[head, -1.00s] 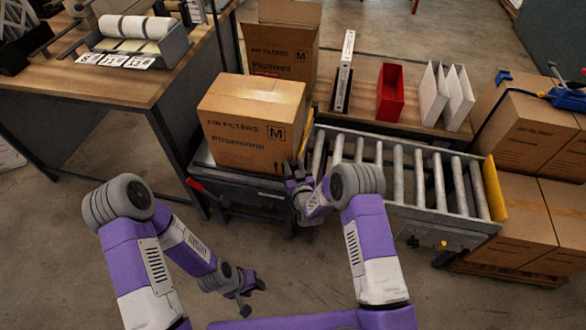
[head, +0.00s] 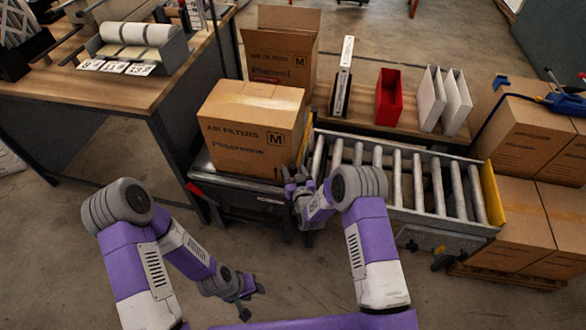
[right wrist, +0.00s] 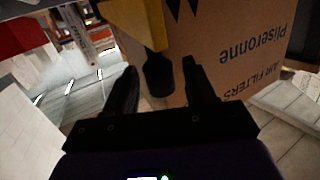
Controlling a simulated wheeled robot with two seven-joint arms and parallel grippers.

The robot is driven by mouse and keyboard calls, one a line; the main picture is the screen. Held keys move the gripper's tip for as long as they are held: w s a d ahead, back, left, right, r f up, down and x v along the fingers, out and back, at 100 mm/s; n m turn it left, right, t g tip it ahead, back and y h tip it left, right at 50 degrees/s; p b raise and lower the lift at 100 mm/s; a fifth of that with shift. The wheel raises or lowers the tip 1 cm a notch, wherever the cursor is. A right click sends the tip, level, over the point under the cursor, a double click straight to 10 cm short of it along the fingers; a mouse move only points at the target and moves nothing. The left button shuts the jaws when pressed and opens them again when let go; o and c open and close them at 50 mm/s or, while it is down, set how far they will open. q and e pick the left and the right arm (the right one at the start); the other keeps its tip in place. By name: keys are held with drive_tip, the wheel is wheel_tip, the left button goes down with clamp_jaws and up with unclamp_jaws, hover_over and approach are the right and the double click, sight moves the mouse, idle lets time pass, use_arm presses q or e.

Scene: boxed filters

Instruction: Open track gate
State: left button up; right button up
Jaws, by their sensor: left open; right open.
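The track gate is a yellow plate (head: 308,132) standing between the carton and the left end of the roller track; the carton hides part of it. In the right wrist view the yellow gate (right wrist: 142,18) carries a dark handle (right wrist: 158,76) pointing towards me. My right gripper (head: 291,176) is at the near end of this gate, beside the carton's right corner. In its wrist view the open fingers (right wrist: 158,66) stand on either side of the handle, with gaps visible. My left gripper (head: 248,291) is open and empty, low over the floor.
A closed air filter carton (head: 240,135) sits on the dark stand left of the roller track (head: 400,175). Another yellow plate (head: 492,193) closes the track's right end. Stacked cartons (head: 515,230) stand at the right, a workbench (head: 90,90) at the left. The front floor is free.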

drive_tip(key=s+d+p, duration=0.1)
drive_tip(key=s, duration=0.5)
drive_tip(key=shift+s+r, duration=0.35)
drive_tip(key=shift+r, duration=0.1)
